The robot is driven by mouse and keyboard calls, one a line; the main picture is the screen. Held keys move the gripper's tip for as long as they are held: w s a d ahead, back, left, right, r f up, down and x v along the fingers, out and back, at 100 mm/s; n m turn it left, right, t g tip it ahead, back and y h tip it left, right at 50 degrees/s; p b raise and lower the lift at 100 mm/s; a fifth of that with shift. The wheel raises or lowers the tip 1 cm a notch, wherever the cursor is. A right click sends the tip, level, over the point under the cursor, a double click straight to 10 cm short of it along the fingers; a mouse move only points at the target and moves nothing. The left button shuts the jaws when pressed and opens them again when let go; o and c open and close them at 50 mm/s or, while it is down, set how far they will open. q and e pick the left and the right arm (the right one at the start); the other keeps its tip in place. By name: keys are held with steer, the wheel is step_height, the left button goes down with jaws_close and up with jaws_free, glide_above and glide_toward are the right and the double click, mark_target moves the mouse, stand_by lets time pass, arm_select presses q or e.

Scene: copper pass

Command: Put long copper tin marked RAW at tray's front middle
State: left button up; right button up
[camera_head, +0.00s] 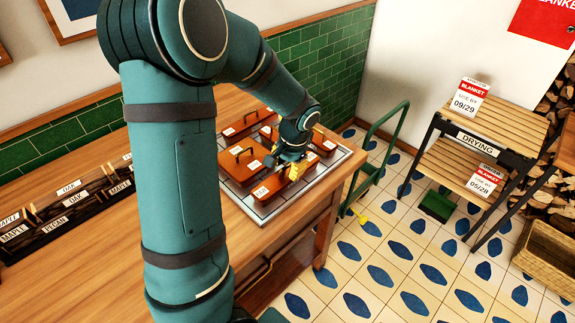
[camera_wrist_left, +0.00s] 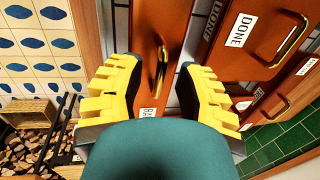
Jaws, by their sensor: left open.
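The long copper tin marked RAW (camera_head: 272,186) lies along the near edge of the grey tray (camera_head: 266,214), at its front middle. In the left wrist view the tin (camera_wrist_left: 150,25) has a brass handle and a white RAW label, partly hidden by my wrist. My left gripper (camera_head: 293,168) is low over the tin's far end. In the wrist view its yellow fingers (camera_wrist_left: 160,85) stand apart on either side of the handle. The fingers look clear of the handle. My right gripper is not in view.
Other copper tins fill the tray behind, including a large one (camera_head: 240,164); DONE labels (camera_wrist_left: 237,30) show in the wrist view. A rack of labelled wood pieces (camera_head: 70,208) stands left on the wooden counter. A green cart (camera_head: 380,150) and drying shelves (camera_head: 480,150) stand right.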

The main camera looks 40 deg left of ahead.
arm_select(q)
step_height(320, 180, up, 12)
steer(key=d+p, duration=0.2)
steer(key=p, duration=0.1)
steer(key=d+f+h, duration=0.3)
steer(key=d+f, duration=1)
steer(key=f, duration=0.3)
steer(key=s+d+f+n+t+h, duration=0.1)
steer(key=s+d+f+n+h, duration=0.1)
steer(key=s+d+f, duration=0.7)
steer(key=d+f+h, duration=0.1)
steer(key=d+f, duration=0.2)
steer(key=f, duration=0.1)
steer(key=shift+s+d+f+n, duration=0.2)
steer(key=shift+f+n, duration=0.1)
steer(key=shift+n, duration=0.1)
